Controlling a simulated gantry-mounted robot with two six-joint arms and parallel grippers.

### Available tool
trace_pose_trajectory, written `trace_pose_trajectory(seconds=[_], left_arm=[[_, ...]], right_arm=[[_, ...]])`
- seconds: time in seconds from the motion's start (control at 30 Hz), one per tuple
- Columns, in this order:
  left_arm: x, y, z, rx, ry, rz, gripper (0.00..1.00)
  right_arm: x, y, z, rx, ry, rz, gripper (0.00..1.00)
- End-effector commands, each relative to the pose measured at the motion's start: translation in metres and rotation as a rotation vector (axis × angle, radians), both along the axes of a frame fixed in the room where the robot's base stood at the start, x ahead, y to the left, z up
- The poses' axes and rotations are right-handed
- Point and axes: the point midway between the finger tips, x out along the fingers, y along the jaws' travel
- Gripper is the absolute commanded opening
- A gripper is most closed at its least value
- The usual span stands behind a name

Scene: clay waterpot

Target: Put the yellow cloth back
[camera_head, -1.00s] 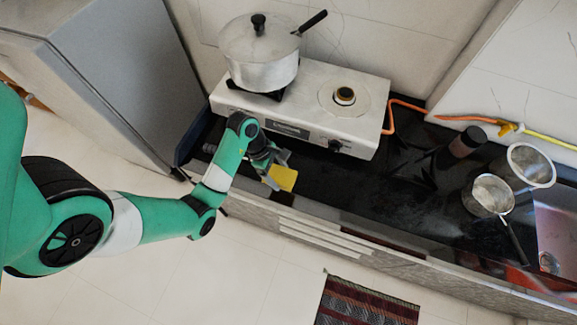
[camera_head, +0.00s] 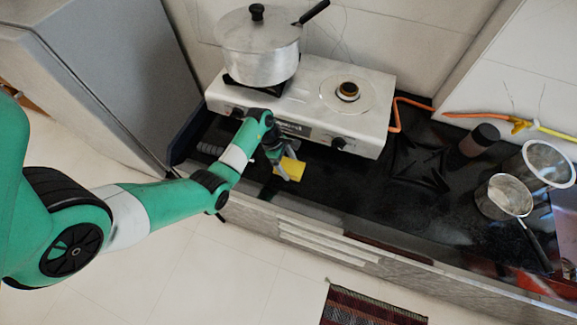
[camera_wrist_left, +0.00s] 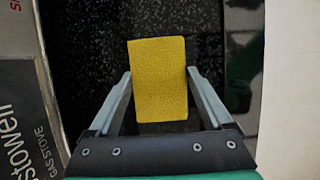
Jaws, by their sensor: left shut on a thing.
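The yellow cloth (camera_head: 291,168) is at my left gripper (camera_head: 280,169), over the black counter in front of the stove. In the left wrist view the cloth (camera_wrist_left: 158,80) is a flat yellow rectangle between the two grey fingers of my left gripper (camera_wrist_left: 158,85), which is shut on it. Whether the cloth touches the counter is hard to tell. My right gripper is not in view.
A white gas stove (camera_head: 300,108) with a lidded pot (camera_head: 257,50) stands behind my left gripper. A dark jar (camera_head: 478,140) and two metal pans (camera_head: 503,197) (camera_head: 547,165) are at the right. The black counter (camera_head: 370,200) is clear in the middle.

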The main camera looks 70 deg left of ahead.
Motion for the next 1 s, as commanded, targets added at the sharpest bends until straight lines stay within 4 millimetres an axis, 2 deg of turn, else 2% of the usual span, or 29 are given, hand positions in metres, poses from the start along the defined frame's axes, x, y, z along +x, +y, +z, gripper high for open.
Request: trace_pose_trajectory(seconds=[0.37, 0.4, 0.47, 0.67, 0.77, 0.87, 1.0], left_arm=[[0.0, 0.0, -0.009, 0.001, 0.002, 0.0, 0.32], [-0.001, 0.0, -0.009, 0.001, 0.002, 0.0, 0.89], [-0.001, 0.0, -0.01, 0.002, 0.003, 0.001, 1.0], [-0.003, -0.001, -0.012, 0.0, 0.008, 0.001, 1.0], [-0.003, -0.001, -0.007, 0.001, 0.008, 0.001, 1.0], [-0.005, 0.001, 0.007, -0.001, 0.007, 0.002, 1.0], [-0.012, 0.01, 0.041, 0.002, 0.003, 0.004, 1.0]], right_arm=[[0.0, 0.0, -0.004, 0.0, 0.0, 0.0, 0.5], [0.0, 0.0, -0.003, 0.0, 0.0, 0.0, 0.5], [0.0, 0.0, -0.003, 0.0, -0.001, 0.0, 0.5], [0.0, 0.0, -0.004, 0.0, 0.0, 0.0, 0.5], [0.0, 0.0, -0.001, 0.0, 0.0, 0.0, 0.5], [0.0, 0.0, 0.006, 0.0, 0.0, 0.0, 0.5], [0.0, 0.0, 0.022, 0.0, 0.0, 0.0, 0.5]])
